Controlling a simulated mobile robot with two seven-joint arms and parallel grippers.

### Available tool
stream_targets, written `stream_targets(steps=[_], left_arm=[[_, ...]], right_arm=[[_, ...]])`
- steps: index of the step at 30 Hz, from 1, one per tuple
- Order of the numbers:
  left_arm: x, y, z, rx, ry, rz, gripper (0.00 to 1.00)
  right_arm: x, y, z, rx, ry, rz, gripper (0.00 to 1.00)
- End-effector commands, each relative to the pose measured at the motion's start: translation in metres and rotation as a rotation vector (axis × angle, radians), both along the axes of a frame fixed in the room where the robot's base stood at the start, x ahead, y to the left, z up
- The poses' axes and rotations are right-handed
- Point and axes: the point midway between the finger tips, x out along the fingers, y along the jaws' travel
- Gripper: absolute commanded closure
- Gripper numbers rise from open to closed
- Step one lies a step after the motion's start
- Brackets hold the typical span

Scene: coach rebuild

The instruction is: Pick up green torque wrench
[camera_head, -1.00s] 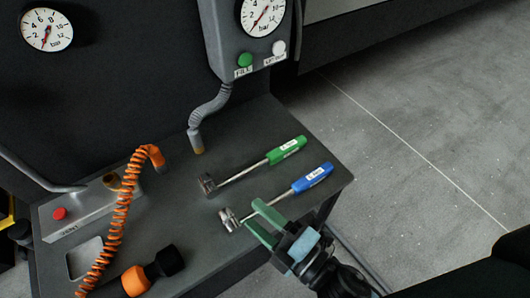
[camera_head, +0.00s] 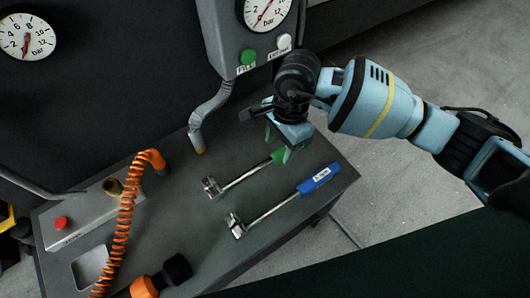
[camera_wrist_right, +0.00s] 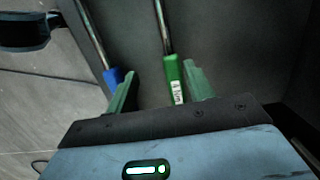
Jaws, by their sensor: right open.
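The green torque wrench (camera_head: 240,175) lies on the dark bench top, its metal head to the left and its green handle partly hidden under my right gripper (camera_head: 282,150). In the right wrist view, its green handle (camera_wrist_right: 174,84) shows between the two green fingers of my right gripper (camera_wrist_right: 160,70), nearer the right finger. The gripper is open, with gaps at both sides of the handle. The blue torque wrench (camera_head: 318,179) lies alongside, closer to the front. Its blue handle (camera_wrist_right: 112,78) is just outside the left finger in the right wrist view. My left gripper is not in view.
A grey gauge box (camera_head: 240,50) with green and white buttons and a bent hose (camera_head: 208,118) stands behind. An orange coiled hose (camera_head: 126,225), a panel with a red button (camera_head: 62,222) and an orange-black tool (camera_head: 160,277) occupy the left side.

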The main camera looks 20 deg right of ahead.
Motion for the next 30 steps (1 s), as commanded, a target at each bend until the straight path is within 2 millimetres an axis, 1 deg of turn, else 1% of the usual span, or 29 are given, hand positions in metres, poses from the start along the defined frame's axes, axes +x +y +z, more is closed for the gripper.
stream_targets(steps=[1, 3, 6, 10, 18, 23, 26, 30], left_arm=[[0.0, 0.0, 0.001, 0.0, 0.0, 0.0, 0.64], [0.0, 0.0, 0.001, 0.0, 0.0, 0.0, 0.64], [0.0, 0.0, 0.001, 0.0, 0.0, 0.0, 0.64], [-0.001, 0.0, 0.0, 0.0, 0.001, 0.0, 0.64], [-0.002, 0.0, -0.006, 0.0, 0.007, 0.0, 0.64], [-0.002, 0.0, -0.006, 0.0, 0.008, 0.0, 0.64], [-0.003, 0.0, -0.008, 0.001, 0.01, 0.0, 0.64], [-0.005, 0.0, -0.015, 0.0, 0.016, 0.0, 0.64]], right_arm=[[0.009, -0.012, 0.006, -0.054, -0.023, 0.004, 0.47], [0.015, -0.023, 0.011, -0.102, -0.038, 0.01, 0.47], [0.018, -0.029, 0.014, -0.131, -0.046, 0.011, 0.47], [0.018, -0.029, 0.013, -0.133, -0.045, 0.011, 0.47], [0.018, -0.028, -0.012, -0.129, -0.044, 0.01, 0.47], [0.019, -0.028, -0.013, -0.128, -0.044, 0.01, 0.47], [0.019, -0.028, -0.018, -0.128, -0.043, 0.01, 0.47], [0.022, -0.029, -0.036, -0.128, -0.041, 0.01, 0.47]])
